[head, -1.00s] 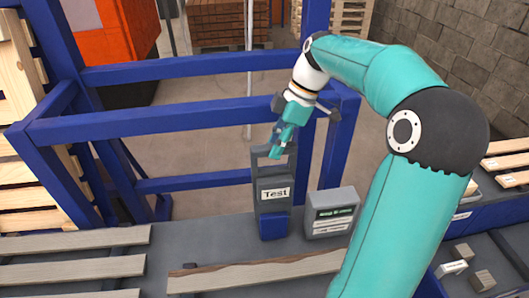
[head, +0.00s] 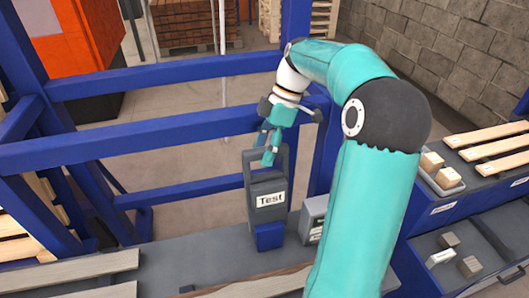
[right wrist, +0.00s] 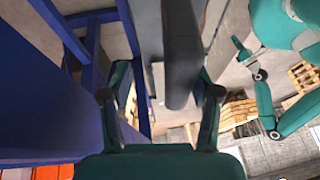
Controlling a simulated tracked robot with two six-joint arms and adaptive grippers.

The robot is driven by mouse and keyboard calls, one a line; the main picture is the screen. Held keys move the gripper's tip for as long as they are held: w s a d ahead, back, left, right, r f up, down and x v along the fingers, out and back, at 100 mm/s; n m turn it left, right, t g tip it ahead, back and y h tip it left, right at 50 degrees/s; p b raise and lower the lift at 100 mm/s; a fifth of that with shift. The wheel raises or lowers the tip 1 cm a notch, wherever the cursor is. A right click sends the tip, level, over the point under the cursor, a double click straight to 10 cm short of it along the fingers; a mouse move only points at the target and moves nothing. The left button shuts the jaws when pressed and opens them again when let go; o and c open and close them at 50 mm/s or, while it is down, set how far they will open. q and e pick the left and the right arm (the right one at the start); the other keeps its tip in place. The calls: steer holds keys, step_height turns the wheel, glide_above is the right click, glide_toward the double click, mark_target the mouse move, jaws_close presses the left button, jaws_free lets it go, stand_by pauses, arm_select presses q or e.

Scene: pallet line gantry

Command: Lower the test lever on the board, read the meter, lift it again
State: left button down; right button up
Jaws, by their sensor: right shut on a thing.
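The grey board box with a white "Test" label (head: 269,199) stands upright in the middle of the head view. Its test lever, a grey loop-shaped handle (head: 250,169), rises from the top and looks raised. My right gripper (head: 268,158) is at the lever's upper end, shut on it. In the right wrist view the dark grey bar (right wrist: 180,55) runs between the two fingers of my right gripper (right wrist: 165,92). The meter (head: 312,217), a light grey box right of the board, is mostly hidden behind my right arm; its reading cannot be seen. My left gripper is out of view.
Blue gantry rails (head: 150,140) pass behind and left of the board. Wooden slats (head: 75,268) lie on the grey bench at the front left. Small blocks (head: 449,240) sit in trays at the right. A stone wall (head: 440,60) stands at the back right.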

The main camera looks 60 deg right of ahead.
steer(key=shift+d+r, duration=0.1)
steer(key=shift+d, duration=0.1)
stand_by(0.5)
steer(key=shift+d, duration=0.1)
steer(key=v, duration=1.1)
steer(key=shift+r, duration=0.4)
steer(key=shift+s, duration=0.1)
